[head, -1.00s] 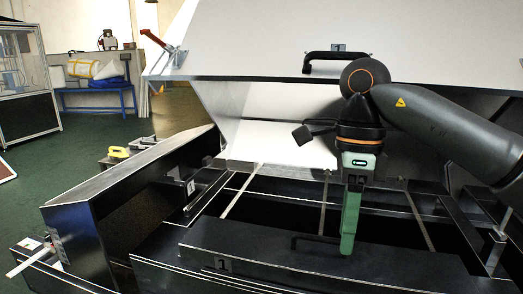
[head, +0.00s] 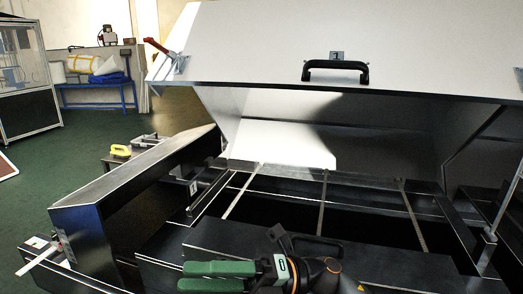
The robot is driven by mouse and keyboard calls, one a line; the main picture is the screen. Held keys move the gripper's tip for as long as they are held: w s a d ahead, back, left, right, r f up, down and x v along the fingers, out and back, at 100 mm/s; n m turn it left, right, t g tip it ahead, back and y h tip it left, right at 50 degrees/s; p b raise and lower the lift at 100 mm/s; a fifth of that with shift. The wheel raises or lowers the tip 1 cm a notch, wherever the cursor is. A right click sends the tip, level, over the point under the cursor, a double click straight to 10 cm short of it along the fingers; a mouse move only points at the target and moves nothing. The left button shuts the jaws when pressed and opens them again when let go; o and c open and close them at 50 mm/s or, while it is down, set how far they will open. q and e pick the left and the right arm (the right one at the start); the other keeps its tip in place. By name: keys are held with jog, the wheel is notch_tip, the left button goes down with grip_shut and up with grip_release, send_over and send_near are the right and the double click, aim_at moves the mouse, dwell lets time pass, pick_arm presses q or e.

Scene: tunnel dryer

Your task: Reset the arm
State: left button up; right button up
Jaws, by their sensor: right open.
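My right gripper (head: 182,277) is low at the bottom of the head view, in front of the tunnel dryer. Its two green fingers point left, apart, with nothing between them. Its dark wrist and arm run off the bottom edge to the right. The dryer's large white lid (head: 250,45) is raised, with a black handle (head: 336,75) under a tag marked 1. My left gripper is not in view.
The dryer's open bay has thin metal bars (head: 323,200) across dark gaps. A dark front panel (head: 235,243) lies just behind my right gripper. A slanted metal side wall (head: 130,170) stands at left.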

jog(key=w+d+f+m+t+p, duration=0.1)
jog(key=w+d+f+m+t, duration=0.25)
jog(key=m+t, duration=0.6)
jog(key=w+d+f+m+t, duration=0.2)
jog(key=w+m+t, duration=0.2)
jog(key=m+t, duration=0.6)
jog(key=d+f+m+t+h+p, duration=0.1)
jog(key=d+f+m+t+h, duration=0.3)
jog(key=d+f+m+h, duration=0.55)
jog(key=s+d+f+m+g+h, duration=0.2)
jog(key=s+d+f+m+h, duration=0.1)
jog(key=s+f, duration=0.3)
jog(key=s+d+f+m+g+h+p, duration=0.1)
jog(key=s+d+f+m+g+h, duration=0.2)
jog(key=f, duration=0.7)
jog(key=s+d+f+m+g+h, duration=0.3)
jog(key=s+d+f+m, duration=0.1)
jog(key=s+f, duration=0.4)
jog(key=shift+s+d+m+p, duration=0.2)
jog(key=shift+s+m+p, duration=0.15)
jog(key=shift+s+m, duration=0.45)
jog(key=shift+w+d, duration=0.1)
